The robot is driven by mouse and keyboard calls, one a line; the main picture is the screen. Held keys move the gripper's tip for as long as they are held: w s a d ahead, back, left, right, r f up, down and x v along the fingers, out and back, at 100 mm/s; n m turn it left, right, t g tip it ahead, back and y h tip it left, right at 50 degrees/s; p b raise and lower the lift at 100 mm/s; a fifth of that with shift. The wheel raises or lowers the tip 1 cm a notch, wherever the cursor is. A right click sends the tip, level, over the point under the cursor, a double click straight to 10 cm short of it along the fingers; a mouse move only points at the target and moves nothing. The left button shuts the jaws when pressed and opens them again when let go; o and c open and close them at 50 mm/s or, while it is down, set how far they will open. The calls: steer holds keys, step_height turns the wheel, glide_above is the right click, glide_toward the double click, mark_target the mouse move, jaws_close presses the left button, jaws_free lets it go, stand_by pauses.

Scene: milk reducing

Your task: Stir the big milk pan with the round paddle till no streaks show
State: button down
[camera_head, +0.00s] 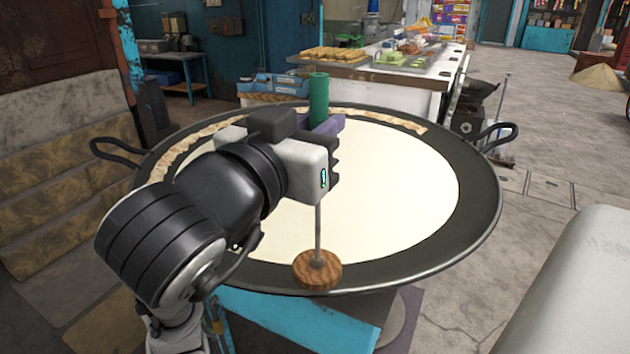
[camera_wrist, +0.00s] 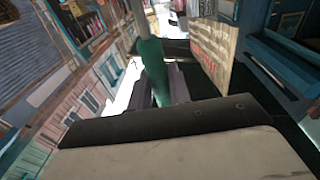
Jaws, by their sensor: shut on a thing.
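The big milk pan (camera_head: 480,215) is wide, dark and shallow, with a loop handle at each side. Pale cream milk (camera_head: 400,185) fills it and looks even where it shows; my arm hides part of the left side. My gripper (camera_head: 328,124) is over the pan, shut on the green handle (camera_head: 318,95) of the round paddle. The paddle's thin rod runs down to a round wooden disc (camera_head: 317,270), which overlaps the pan's near rim in the picture; I cannot tell whether it touches. In the wrist view the green handle (camera_wrist: 152,70) stands between the purple fingers.
A strip of wrinkled tan skin (camera_head: 200,135) lies along the pan's far and left inner edge. A white counter (camera_head: 400,92) with food trays stands behind the pan. Stone steps (camera_head: 60,180) rise at the left. A pale rounded surface (camera_head: 575,290) fills the lower right.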

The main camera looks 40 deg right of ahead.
steer(key=s+a+b, duration=0.4)
steer(key=s, duration=0.1)
steer(key=shift+s, duration=0.3)
